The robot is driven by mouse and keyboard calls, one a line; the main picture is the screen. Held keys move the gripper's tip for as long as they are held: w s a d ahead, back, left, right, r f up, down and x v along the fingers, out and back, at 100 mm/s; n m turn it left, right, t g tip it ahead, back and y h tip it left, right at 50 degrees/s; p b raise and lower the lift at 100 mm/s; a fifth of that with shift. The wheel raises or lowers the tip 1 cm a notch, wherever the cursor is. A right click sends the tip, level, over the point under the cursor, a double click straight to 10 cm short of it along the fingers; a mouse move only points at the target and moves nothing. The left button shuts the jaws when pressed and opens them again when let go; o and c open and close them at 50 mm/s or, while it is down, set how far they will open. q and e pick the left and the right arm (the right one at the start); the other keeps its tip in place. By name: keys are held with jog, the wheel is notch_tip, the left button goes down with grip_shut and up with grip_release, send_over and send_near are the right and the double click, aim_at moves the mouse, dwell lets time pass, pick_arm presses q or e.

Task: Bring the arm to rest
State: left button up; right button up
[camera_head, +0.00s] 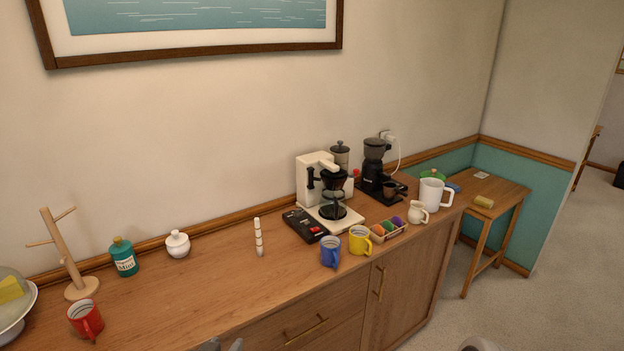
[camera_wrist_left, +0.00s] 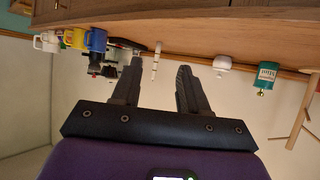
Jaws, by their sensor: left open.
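My left gripper (camera_head: 219,345) shows only as grey fingertips at the bottom edge of the head view, in front of the wooden sideboard (camera_head: 195,275). In the left wrist view, which is upside down, the left gripper (camera_wrist_left: 160,72) has its two dark fingers apart with nothing between them. The sideboard's top and front lie beyond the fingertips there. Most of the left arm is out of the head view. My right gripper is not seen.
Nearest on the top are a red mug (camera_head: 86,319), a mug tree (camera_head: 80,290), a green bottle (camera_head: 124,257) and a white jar (camera_head: 178,244). Blue (camera_head: 330,252) and yellow (camera_head: 359,240) mugs stand near the front edge, before a coffee maker (camera_head: 312,180). Bare wood lies mid-left.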

pick_arm(q)
jog(key=s+d+f+n+g+h, duration=0.1)
jog(key=d+f+g, duration=0.15)
jog(key=f, duration=0.75)
jog(key=s+d+f+g, duration=0.1)
jog(key=s+f+g, duration=0.15)
jog(key=f, duration=0.75)
jog(key=s+d+f+n+g+h, duration=0.1)
jog(key=s+d+f+g, duration=0.1)
jog(key=s+f, duration=0.4)
jog(key=s+d+f+n+g+h, duration=0.1)
jog(key=s+d+f+g, duration=0.1)
jog(key=s+f+g, duration=0.2)
jog(key=s+f, duration=0.3)
jog(key=f, duration=0.2)
jog(key=shift+d+f+g+h, duration=0.25)
jog(key=shift+d+g+h, duration=0.05)
jog(key=shift+d, duration=0.1)
